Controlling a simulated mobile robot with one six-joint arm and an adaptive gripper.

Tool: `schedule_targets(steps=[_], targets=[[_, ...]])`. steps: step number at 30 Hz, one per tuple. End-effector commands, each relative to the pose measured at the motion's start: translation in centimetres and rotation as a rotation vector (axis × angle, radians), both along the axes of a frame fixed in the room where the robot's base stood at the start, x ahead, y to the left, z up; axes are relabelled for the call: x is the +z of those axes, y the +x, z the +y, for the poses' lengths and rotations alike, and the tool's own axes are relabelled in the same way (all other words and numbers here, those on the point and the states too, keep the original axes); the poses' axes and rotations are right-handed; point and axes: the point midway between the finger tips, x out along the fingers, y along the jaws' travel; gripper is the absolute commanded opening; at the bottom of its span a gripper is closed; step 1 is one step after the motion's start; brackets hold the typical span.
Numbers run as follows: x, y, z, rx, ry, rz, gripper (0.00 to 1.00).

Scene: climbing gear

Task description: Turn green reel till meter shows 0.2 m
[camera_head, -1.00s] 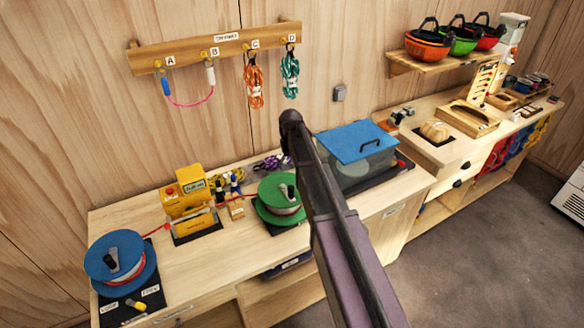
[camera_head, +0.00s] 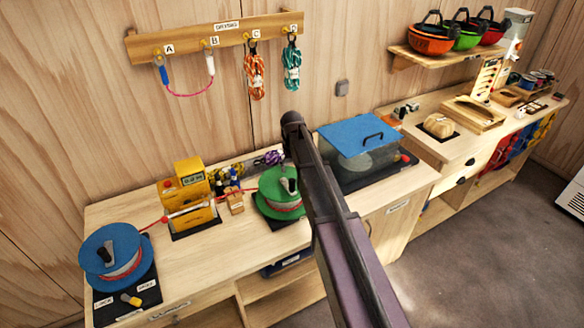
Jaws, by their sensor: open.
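The green reel (camera_head: 270,200) sits on a dark mat on the left workbench, with a red-and-white band of line and a dark crank handle on top. My arm crosses in front of its right side. The yellow meter (camera_head: 182,190) stands left of it; its small display (camera_head: 193,180) seems to read 0.2 m, though the digits are tiny. A red line runs from the meter to the blue reel (camera_head: 115,255) at the far left; between meter and green reel it is partly hidden. My gripper is not visible; only my dark arm link shows.
A blue-lidded clear box (camera_head: 358,140) stands right of the green reel. Small bottles and a wooden block (camera_head: 236,203) stand between meter and reel. Ropes hang from a wall rack (camera_head: 215,35) above. The bench front between the reels is mostly clear.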

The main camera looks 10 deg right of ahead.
Motion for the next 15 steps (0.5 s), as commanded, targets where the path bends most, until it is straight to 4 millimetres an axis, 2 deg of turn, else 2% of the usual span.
schedule_targets(steps=[1,15], targets=[[-0.8,0.0,0.0,0.000,0.000,0.000,0.78],[-4.4,0.0,0.0,0.000,0.000,0.000,0.78]])
